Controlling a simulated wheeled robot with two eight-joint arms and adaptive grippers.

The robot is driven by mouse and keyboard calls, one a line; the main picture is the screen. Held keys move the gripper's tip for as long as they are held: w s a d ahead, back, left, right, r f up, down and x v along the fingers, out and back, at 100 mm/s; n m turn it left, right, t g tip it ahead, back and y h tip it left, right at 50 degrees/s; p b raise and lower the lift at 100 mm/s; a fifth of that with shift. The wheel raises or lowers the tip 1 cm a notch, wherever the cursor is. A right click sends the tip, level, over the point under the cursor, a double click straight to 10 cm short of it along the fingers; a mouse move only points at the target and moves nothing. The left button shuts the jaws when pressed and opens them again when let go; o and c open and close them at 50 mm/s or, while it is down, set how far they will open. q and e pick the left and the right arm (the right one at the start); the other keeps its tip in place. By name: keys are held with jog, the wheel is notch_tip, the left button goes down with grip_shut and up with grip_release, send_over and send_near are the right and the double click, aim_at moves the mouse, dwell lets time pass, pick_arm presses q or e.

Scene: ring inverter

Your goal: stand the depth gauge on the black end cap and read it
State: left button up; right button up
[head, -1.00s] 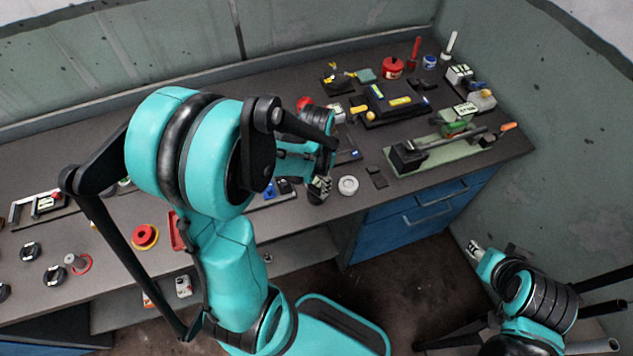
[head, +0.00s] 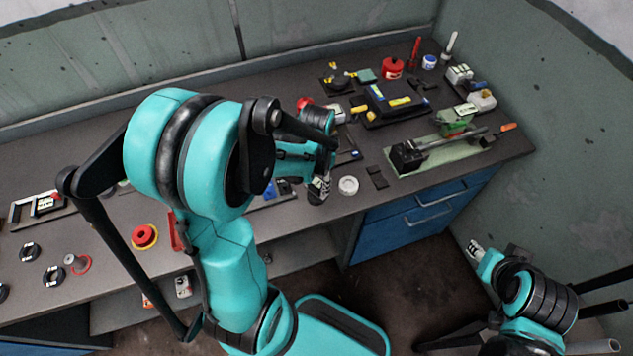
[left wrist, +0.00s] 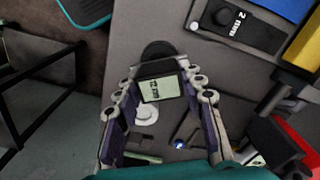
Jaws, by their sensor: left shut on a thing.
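My left gripper (head: 319,186) is over the bench's front edge, shut on the depth gauge (left wrist: 162,88). The gauge's pale display faces the left wrist camera; its small dark characters look like a number in mm, but I cannot read them surely. A round black piece (left wrist: 158,51), seemingly the black end cap, shows just beyond the gauge's dark crossbar. I cannot tell whether gauge and cap touch. In the head view the gripper hides most of this spot. My right gripper (head: 474,249) is at the lower right, away from the bench; its jaw opening is unclear.
A white ring (head: 348,185) lies on the bench just right of my left gripper. A dark block marked 2 mm (left wrist: 238,22) lies nearby. A green-based fixture (head: 450,157) and a black tray (head: 372,118) stand farther right. A red button (head: 144,236) is at left.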

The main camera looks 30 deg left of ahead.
pick_arm(q)
jog(key=shift+f+b, duration=0.65)
jog(key=shift+f, duration=0.05)
dwell(0.8)
jog(key=o, duration=1.4)
jog(key=shift+o, duration=0.2)
jog(key=shift+r, duration=0.1)
notch_tip(320, 180, up, 12)
